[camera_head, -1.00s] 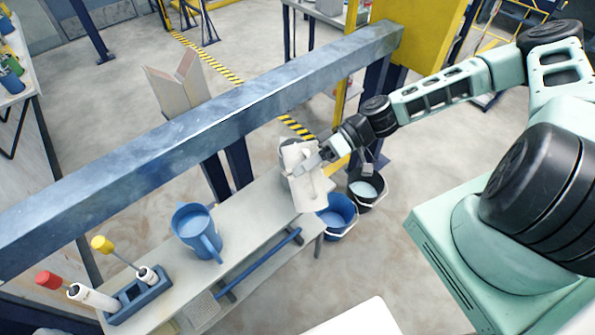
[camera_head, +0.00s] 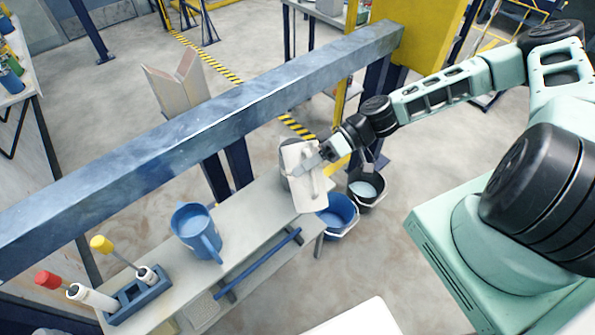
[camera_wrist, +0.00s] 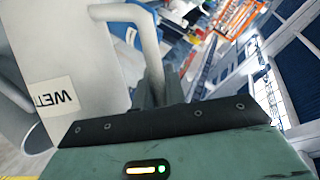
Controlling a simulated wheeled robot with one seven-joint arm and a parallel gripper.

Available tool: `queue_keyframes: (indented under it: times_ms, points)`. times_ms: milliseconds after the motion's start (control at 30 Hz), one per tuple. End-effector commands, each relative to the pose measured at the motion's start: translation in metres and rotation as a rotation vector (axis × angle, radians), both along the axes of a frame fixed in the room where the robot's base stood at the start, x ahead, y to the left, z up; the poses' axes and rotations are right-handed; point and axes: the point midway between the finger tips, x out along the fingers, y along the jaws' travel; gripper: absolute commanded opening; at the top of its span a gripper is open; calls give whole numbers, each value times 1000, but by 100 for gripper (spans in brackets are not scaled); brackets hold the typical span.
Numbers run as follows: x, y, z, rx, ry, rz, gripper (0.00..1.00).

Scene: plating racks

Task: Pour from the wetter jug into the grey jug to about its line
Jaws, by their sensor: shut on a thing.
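The wetter jug (camera_head: 303,180) is white. In the wrist view it (camera_wrist: 70,70) fills the upper left, with a label (camera_wrist: 58,97) reading "WET" and the rest cut off. My gripper (camera_head: 322,155) is shut on its handle (camera_wrist: 148,45) and holds it tilted at the right end of the bench. A grey jug (camera_head: 286,150) stands behind it, mostly hidden. Its line and its level cannot be seen. Whether liquid is flowing between the two cannot be told.
A blue jug (camera_head: 196,230) with liquid stands mid-bench (camera_head: 245,222). A blue holder (camera_head: 140,295) with red- and yellow-topped tools is at the left end. A blue bucket (camera_head: 341,212) and a black bucket (camera_head: 367,188) stand on the floor. A blue beam (camera_head: 200,130) crosses behind.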

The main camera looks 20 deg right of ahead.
Motion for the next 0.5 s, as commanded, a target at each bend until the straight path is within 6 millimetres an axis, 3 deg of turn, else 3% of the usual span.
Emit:
queue_keyframes:
  times_ms: [500]
  points:
    - [5,0,5,13,70,2,0]
